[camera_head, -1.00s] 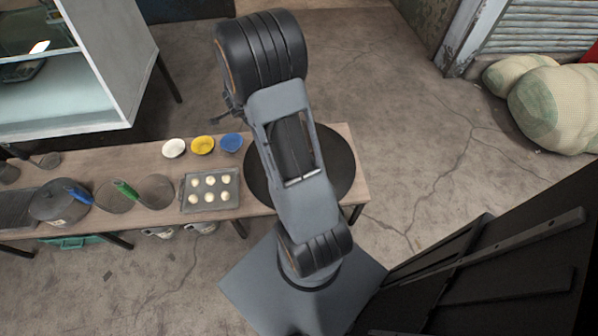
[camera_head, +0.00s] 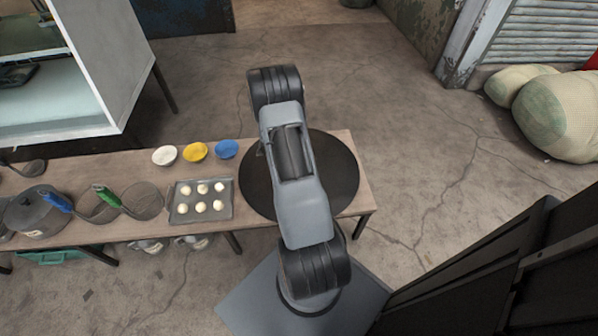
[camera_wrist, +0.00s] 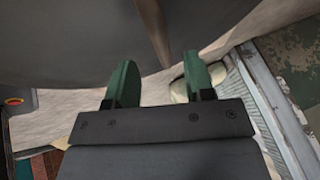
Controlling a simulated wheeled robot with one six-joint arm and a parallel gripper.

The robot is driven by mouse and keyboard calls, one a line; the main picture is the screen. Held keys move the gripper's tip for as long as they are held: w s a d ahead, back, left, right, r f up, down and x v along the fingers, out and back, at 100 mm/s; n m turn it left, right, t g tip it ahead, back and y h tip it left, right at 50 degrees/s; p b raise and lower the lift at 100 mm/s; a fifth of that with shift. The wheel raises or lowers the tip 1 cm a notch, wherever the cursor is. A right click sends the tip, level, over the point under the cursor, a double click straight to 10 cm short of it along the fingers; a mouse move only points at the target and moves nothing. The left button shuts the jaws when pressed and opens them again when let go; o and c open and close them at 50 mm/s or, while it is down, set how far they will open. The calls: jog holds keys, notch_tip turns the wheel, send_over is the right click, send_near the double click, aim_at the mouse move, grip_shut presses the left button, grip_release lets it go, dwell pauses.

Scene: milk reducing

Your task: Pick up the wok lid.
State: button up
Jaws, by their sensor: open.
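A large dark round disc, which looks like the wok lid (camera_head: 343,170), lies at the right end of the wooden table in the head view. My arm covers its middle. In the wrist view a broad grey-brown curved surface, probably the lid (camera_wrist: 70,40), fills the top, with a narrow brown bar (camera_wrist: 153,30) on it that may be its handle. My gripper (camera_wrist: 159,62) shows two green fingers spread apart with nothing between them. The bar appears just beyond the fingertips, between their lines. How far apart they are in depth I cannot tell. The head view mostly hides the gripper behind my arm.
Left of the disc on the table (camera_head: 120,168) are a tray (camera_head: 210,213) of pale round pieces, white (camera_head: 164,155), yellow (camera_head: 195,151) and blue (camera_head: 227,148) bowls, strainers and a pot (camera_head: 35,212). A glass cabinet (camera_head: 95,60) stands behind.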

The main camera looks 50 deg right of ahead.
jog(key=shift+b+x, duration=1.7)
jog(key=shift+x, duration=1.05)
jog(key=shift+w, duration=0.1)
jog(key=shift+r, duration=0.1)
jog(key=shift+c, duration=0.2)
grip_shut()
